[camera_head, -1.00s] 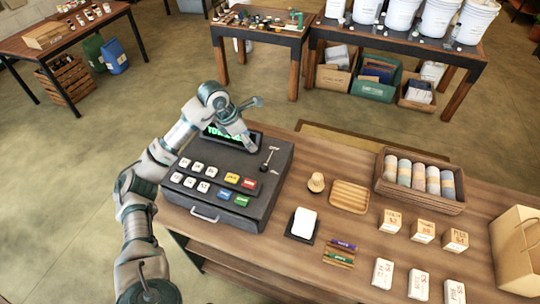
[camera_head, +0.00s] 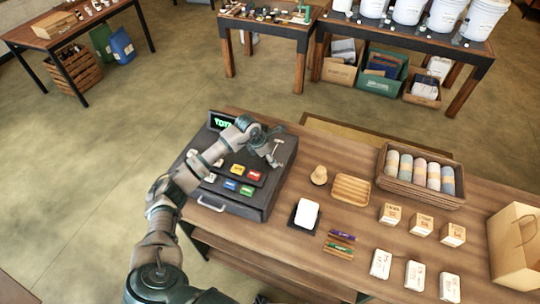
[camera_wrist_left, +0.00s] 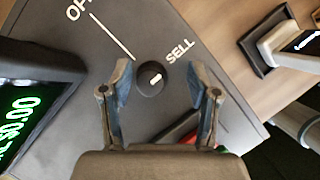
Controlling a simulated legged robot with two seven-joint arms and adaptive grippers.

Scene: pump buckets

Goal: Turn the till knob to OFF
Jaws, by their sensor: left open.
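The dark till (camera_head: 262,196) stands at the left end of the wooden counter, with a green-lit display (camera_head: 222,123). A white line runs from the knob's side toward the OFF label (camera_wrist_left: 78,8), which is partly cut off. My left gripper (camera_wrist_left: 161,82) is open, its two fingers either side of the knob, with gaps to it. In the head view my left gripper (camera_head: 271,155) is over the till's right part and hides the knob area.
A small tan object (camera_head: 319,175), a ribbed wooden tray (camera_head: 351,190) and a white card device (camera_head: 306,214) lie right of the till. A basket of rolls (camera_head: 419,203), small boxes and a paper bag (camera_head: 515,250) are farther right.

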